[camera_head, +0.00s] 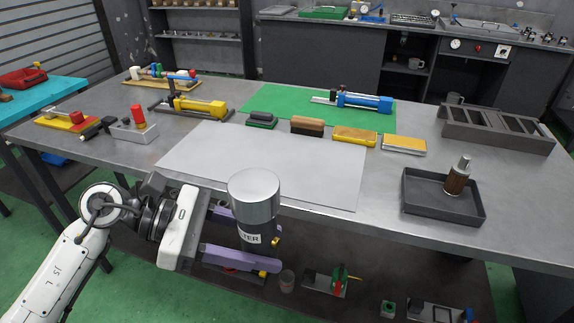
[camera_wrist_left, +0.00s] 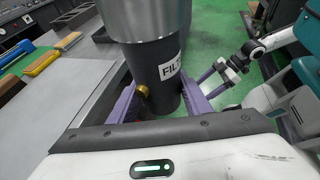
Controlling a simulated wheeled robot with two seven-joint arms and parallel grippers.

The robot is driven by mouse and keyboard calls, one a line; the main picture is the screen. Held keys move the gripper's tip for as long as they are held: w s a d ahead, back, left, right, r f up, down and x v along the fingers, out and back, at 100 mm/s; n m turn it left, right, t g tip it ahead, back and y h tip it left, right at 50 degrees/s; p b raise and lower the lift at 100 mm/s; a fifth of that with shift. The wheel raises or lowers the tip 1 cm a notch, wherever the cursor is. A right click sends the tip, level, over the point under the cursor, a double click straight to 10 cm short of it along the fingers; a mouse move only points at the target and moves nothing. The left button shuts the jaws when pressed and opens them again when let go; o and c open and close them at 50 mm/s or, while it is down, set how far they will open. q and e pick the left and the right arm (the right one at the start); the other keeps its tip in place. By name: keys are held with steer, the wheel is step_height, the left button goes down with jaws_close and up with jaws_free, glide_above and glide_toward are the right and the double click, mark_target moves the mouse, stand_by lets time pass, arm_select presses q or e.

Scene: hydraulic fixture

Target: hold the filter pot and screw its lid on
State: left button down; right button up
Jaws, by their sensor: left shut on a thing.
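The filter pot (camera_head: 251,232) is a dark grey cylinder with a white label and a small brass fitting on its side. It is upright in front of the table's front edge. A wide silver metal lid (camera_head: 254,192) sits on its top; I cannot tell how tightly. My left gripper (camera_head: 240,243) is shut on the pot's body, with purple fingers on both sides below the lid. The pot (camera_wrist_left: 158,75) and lid (camera_wrist_left: 145,18) also show close up in the left wrist view. There my right gripper (camera_wrist_left: 208,82) is beyond the pot, apart from it, fingers spread and empty.
A grey sheet (camera_head: 300,160) lies bare on the metal table. A dark tray (camera_head: 420,205) holds a brown and silver part (camera_head: 457,177). Several brushes and blocks line the sheet's back edge. A lower shelf (camera_head: 365,270) holds loose parts. A slotted rack (camera_head: 497,130) stands at right.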

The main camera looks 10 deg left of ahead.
arm_select(q)
steer(key=s+a+n+t+y, duration=0.1)
steer(key=a+n+t, duration=0.4)
steer(key=a, duration=0.5)
steer(key=shift+s+a+r+y, duration=0.15)
steer(key=shift+s+r+y, duration=0.25)
steer(key=shift+y, duration=0.2)
